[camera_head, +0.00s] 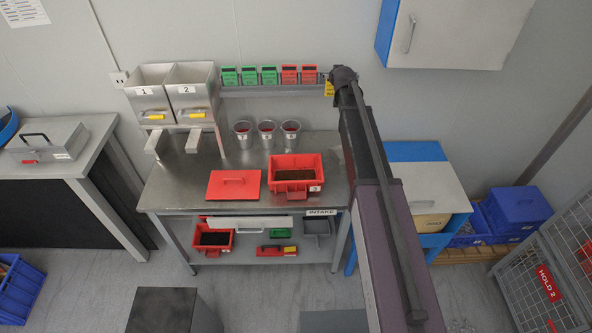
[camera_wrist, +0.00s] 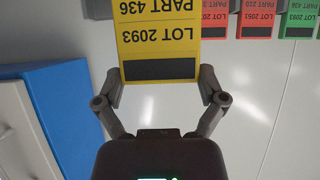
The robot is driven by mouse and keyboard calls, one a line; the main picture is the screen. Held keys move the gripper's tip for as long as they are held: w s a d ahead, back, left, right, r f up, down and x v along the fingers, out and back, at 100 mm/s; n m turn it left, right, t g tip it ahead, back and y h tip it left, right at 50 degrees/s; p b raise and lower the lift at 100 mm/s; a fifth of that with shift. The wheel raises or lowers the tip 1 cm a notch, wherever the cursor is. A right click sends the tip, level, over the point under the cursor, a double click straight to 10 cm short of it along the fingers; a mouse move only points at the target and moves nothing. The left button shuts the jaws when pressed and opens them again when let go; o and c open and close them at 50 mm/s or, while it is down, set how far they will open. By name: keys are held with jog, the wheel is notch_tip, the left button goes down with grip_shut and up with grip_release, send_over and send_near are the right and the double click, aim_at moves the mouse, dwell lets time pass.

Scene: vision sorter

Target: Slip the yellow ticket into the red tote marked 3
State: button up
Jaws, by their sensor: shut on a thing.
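The yellow ticket (camera_wrist: 158,42) reads LOT 2093, PART 436, upside down in the wrist view, with a dark bar along one edge. My gripper (camera_wrist: 160,80) is shut on its two sides. In the head view a small part of the yellow ticket (camera_head: 328,88) shows at the right end of the wall rail, beside my arm's end. I cannot tell whether it still touches the rail. Another red tote (camera_head: 213,238) sits on the shelf below.
Green and red tickets (camera_head: 269,75) hang along the rail. A red lid (camera_head: 234,185) lies left of the bench tote, with several metal cups (camera_head: 267,132) behind. Bins marked 1 and 2 (camera_head: 191,90) stand at left. A white-blue wall cabinet (camera_head: 455,30) hangs right of my arm.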

notch_tip(320, 180, down, 17)
jog(key=b, duration=1.6)
jog(key=shift+f, duration=0.2)
jog(key=shift+s+d, duration=0.1)
